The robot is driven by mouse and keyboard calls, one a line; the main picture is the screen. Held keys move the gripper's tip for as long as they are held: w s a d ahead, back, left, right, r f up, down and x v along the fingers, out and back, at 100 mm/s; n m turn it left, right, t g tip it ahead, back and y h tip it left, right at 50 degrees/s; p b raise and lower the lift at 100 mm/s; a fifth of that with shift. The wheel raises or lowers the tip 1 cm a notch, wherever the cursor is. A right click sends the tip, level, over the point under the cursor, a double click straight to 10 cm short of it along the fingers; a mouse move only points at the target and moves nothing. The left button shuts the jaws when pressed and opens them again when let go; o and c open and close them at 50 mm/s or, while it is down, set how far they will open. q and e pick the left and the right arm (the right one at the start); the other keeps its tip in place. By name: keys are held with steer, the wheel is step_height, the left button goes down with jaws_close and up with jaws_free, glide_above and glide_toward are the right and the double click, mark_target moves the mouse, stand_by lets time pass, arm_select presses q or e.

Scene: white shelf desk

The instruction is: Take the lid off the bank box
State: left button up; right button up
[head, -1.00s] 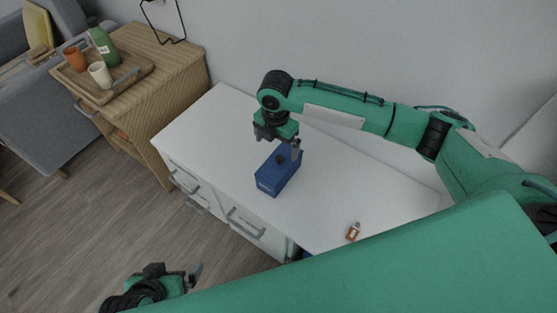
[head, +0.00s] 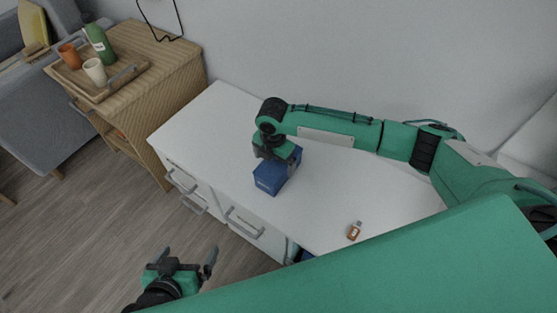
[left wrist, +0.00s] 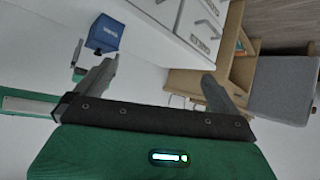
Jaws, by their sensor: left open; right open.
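The blue bank box (head: 268,182) stands on the white desk, below my right gripper (head: 284,160). The gripper points down over the box top and hides most of the lid and its dark knob. It is open, with one finger at the box's right side; whether it touches the lid cannot be told. My left gripper (head: 186,254) is open and empty, off the desk's front side, over the floor. Its spread fingers show in the left wrist view (left wrist: 160,75).
The desk's left part (head: 205,120) is clear. Drawer handles (head: 244,222) stick out at the front. A wooden cabinet (head: 165,75) with a tray of cups and a green bottle stands at the left.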

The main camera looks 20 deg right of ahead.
steer(key=c, duration=1.1)
steer(key=shift+r, duration=0.1)
